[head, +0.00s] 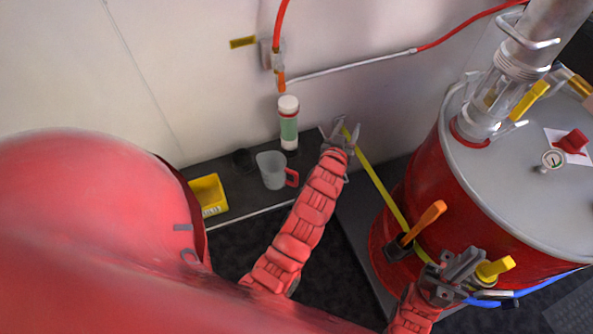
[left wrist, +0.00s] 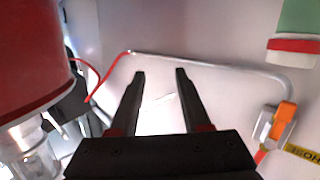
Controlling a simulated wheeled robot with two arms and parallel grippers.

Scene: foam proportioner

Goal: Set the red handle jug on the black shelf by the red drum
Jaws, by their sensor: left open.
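The clear jug with a red handle (head: 271,172) stands upright on the black shelf (head: 240,212) along the wall, its handle towards the right. The red drum (head: 425,170) stands to the right, with a grey lid. My left gripper (head: 340,130) is to the right of the jug and apart from it, near the shelf's right end. In the left wrist view its fingers (left wrist: 160,75) are spread with nothing between them; the drum (left wrist: 35,50) is at the left there. My right gripper (head: 470,265) is low in front of the drum, beside a yellow valve handle (head: 495,268); its jaw opening is unclear.
A green-and-white bottle (head: 289,128) stands behind the jug. A yellow box (head: 208,195) and a dark round object (head: 243,160) are to its left. A yellow strip (head: 375,185) runs down to an orange-handled valve (head: 425,220). A large red body covers the lower left.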

